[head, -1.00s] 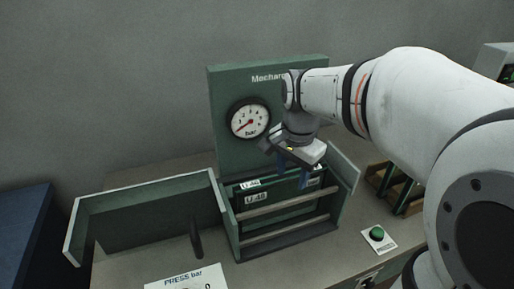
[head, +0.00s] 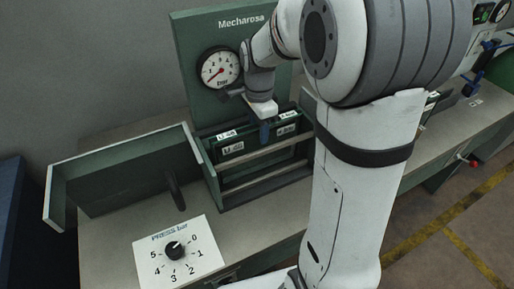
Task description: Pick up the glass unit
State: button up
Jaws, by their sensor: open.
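The glass units are dark panes with white labels, standing upright in the green press frame. The front pane (head: 258,145) carries a "U 48" label, and another labelled pane (head: 248,127) stands just behind it. My gripper (head: 264,132) points down at their top edges near the middle of the frame. Its blue fingertips are open, but one hides the other. I cannot tell whether they straddle a pane or sit in front of it. My arm hides the right end of the frame.
A green panel with a pressure gauge (head: 220,69) rises behind the frame. A green side wall (head: 122,170) with a dark handle (head: 175,190) stands at left. A dial plate (head: 176,253) lies in front on the bench. Other equipment (head: 485,50) stands far right.

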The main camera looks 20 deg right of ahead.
jog(key=shift+f, duration=0.25)
jog(key=shift+c, duration=0.5)
grip_shut()
jog(key=shift+r, duration=0.1)
dwell(0.7)
